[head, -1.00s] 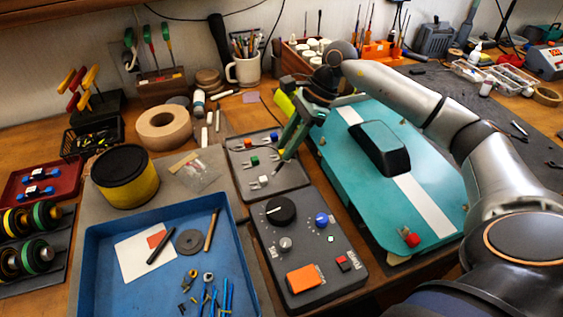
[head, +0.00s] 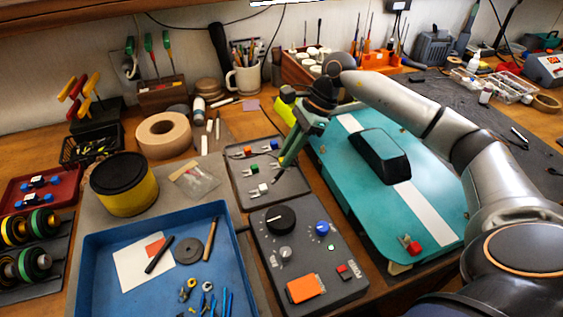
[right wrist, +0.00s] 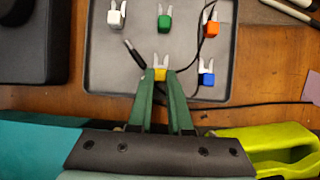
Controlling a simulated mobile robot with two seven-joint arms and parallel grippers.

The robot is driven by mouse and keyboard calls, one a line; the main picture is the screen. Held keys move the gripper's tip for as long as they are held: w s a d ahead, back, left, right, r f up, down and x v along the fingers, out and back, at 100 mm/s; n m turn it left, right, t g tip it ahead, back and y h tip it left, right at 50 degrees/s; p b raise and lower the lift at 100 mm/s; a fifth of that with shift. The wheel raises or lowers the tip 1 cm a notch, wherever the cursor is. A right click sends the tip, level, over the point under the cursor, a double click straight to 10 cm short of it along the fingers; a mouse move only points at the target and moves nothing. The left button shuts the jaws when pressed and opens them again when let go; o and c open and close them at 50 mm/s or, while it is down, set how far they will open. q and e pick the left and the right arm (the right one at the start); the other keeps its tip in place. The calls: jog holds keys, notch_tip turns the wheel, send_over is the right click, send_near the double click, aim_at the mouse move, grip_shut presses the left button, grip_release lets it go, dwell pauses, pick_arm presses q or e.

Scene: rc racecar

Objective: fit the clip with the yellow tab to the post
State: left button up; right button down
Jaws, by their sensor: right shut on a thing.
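My right gripper (right wrist: 162,80) is shut on the clip with the yellow tab (right wrist: 160,72), low over the grey tray. The clip's pale prongs point away from the fingers; whether it touches the tray is unclear. A teal car body (head: 350,205) with a white stripe lies right of the tray. A red-tabbed piece (head: 415,247) sits at its near corner, by a small metal post. My left gripper is out of view.
Clips with white (right wrist: 115,18), green (right wrist: 165,22), orange (right wrist: 212,30) and blue (right wrist: 208,79) tabs lie in the tray (right wrist: 140,45). A thin black cable crosses it. A control box (head: 265,245) stands in front, beside a blue bin (head: 95,238).

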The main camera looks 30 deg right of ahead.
jog(key=shift+r+p, duration=0.4)
jog(key=shift+r, duration=0.3)
dwell(0.4)
jog(key=shift+r, duration=0.15)
jog(key=shift+r+p, duration=1.2)
jog(key=shift+r, duration=0.5)
